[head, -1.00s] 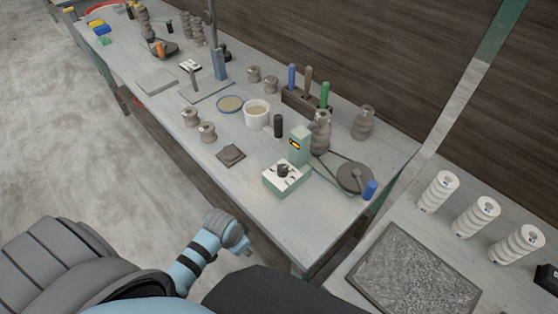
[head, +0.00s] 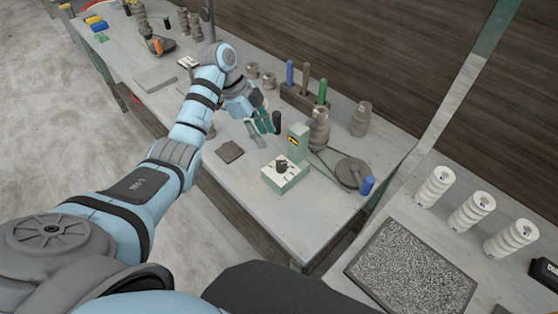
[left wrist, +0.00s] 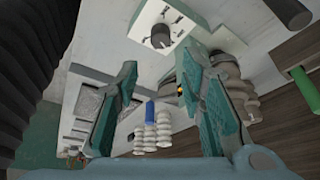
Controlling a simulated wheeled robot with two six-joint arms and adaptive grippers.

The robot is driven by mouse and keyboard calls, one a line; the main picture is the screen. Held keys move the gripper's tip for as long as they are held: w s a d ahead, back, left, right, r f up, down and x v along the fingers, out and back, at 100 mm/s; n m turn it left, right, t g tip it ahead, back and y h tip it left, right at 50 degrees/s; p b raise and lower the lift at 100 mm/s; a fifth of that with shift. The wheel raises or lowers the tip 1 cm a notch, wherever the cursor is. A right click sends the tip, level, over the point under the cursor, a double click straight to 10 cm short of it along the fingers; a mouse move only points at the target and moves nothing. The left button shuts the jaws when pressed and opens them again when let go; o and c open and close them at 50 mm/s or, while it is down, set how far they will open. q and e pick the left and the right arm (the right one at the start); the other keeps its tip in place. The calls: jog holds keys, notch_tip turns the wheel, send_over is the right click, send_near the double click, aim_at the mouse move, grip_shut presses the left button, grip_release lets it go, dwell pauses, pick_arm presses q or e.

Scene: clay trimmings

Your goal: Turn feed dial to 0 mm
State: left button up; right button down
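The feed dial is a dark round knob (head: 282,165) on the white, marked top of a small green box (head: 284,180) on the bench. The knob (left wrist: 160,36) also shows near the top of the left wrist view. Its exact pointer setting is too small to read. My left gripper (head: 266,131) hangs over the bench, up and to the left of the dial box in the head view. It is open and empty, with its two teal fingers (left wrist: 160,80) spread apart and the knob beyond them, untouched. My right gripper is not in view.
A green post (head: 298,143) with a yellow label stands just behind the dial box. A grey disc (head: 351,172) and a blue-handled item (head: 367,186) are to the right. A tool block (head: 305,103) stands behind. A dark square pad (head: 229,151) lies left of the box.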

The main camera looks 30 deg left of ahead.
aim_at(280, 163)
pick_arm(q)
jog(key=b+x, duration=0.1)
jog(key=x, duration=1.1)
jog(key=shift+f, duration=0.1)
grip_shut()
jog(key=shift+p, duration=0.3)
